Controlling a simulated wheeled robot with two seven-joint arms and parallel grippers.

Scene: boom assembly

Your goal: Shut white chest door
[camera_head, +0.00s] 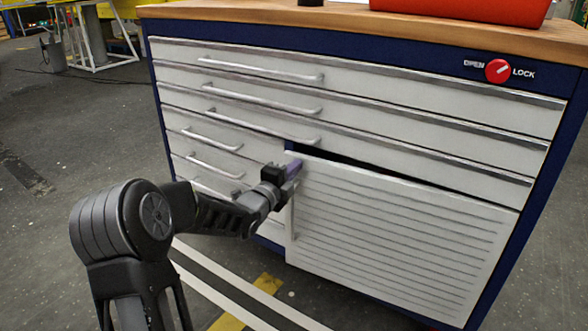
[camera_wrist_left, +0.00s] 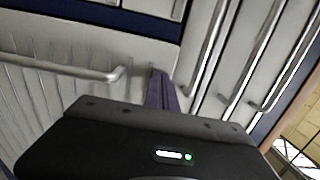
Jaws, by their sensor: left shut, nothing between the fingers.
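The white chest door (camera_head: 395,235) is a ribbed panel at the lower right of the blue tool chest. It stands slightly ajar, with a dark gap along its top edge. Its vertical handle (camera_head: 291,208) is on its left side. My left gripper (camera_head: 294,168) is shut and empty, at the door's upper left corner; I cannot tell if it touches. In the left wrist view the purple fingers (camera_wrist_left: 161,90) are together, near the ribbed door (camera_wrist_left: 35,95) and its handle (camera_wrist_left: 75,69). My right gripper is not in view.
White drawers (camera_head: 350,105) with bar handles fill the chest above and left of the door. A red lock knob (camera_head: 498,71) is at the upper right. The wooden top (camera_head: 300,14) carries a red box (camera_head: 465,8).

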